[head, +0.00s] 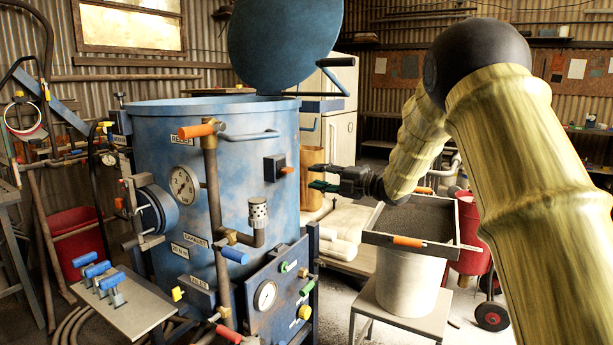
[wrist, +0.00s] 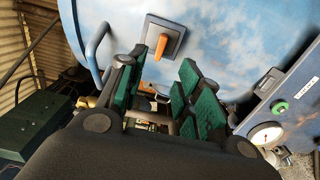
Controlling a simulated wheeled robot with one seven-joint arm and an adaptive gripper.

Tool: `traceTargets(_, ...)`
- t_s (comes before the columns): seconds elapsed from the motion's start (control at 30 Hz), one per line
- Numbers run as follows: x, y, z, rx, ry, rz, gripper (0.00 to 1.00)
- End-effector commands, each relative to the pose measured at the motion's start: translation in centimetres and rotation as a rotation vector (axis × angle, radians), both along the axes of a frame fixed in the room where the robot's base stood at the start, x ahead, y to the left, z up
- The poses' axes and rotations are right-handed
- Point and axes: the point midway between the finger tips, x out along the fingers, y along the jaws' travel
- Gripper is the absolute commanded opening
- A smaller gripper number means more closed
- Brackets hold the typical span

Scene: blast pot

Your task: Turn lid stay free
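The blue pot (head: 222,140) stands upright with its round lid (head: 285,42) raised above it. A square dark plate (head: 275,168) with an orange lever (head: 287,170) is on the pot's right side. In the wrist view the plate (wrist: 168,36) and orange lever (wrist: 161,46) show just beyond the fingertips. No label reads "lid stay", so I cannot tell for sure that this lever is it. My gripper (head: 313,177) is to the right of the lever and apart from it. In the wrist view my gripper (wrist: 158,82) has its green-padded fingers spread, with nothing held between them.
A pipe with an orange handle (head: 202,129) runs down the pot's front. A control panel (head: 278,295) with a gauge sits below. A sieve tray (head: 415,222) on a pale drum stands beneath my arm. A lidded-side blue bar (head: 322,104) juts beside the lid.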

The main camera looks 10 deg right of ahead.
Motion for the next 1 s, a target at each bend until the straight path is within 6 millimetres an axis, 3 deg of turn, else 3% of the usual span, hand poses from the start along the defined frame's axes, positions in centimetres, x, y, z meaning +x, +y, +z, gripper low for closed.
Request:
traceTargets(0.23, -1.3, -1.2, 0.0, 0.0, 0.0, 0.001, 0.35)
traceTargets(0.73, -1.3, -1.2, -0.5, 0.006, 0.008, -0.003, 0.35)
traceTargets(0.87, -1.3, -0.9, -3.7, 0.052, 0.077, -0.034, 0.35)
traceTargets(1.0, -1.9, -0.3, -10.8, 0.155, 0.227, -0.113, 0.35)
